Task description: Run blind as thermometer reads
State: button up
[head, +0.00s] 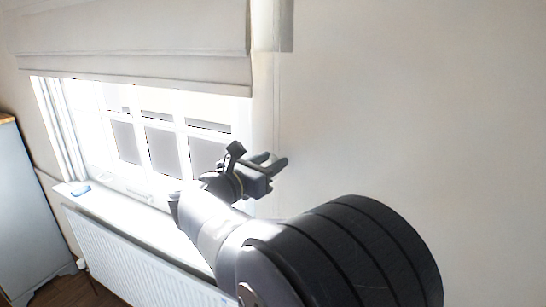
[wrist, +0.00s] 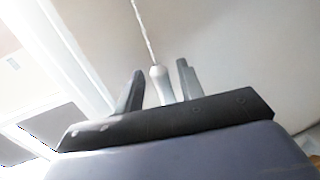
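A pale fabric blind (head: 135,45) hangs in folds over the top of the window, with the lower panes uncovered. A thin cord (head: 276,95) runs down the wall right of the window. In the wrist view the twisted cord (wrist: 142,30) ends in a pale knob (wrist: 160,84). My gripper (head: 277,159) is beside the window's right edge; in the wrist view its fingers (wrist: 160,80) are apart on both sides of the knob, with gaps showing. I cannot make out a thermometer or its reading.
A white radiator (head: 140,262) stands below the window sill (head: 130,207). A small blue object (head: 80,190) lies at the sill's left end. A grey-blue cabinet (head: 32,215) stands at far left. The wall (head: 420,100) on the right is bare.

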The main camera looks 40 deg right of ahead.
jog(key=shift+w+d, duration=0.1)
jog(key=shift+d, duration=0.6)
jog(key=shift+c, duration=0.2)
grip_shut()
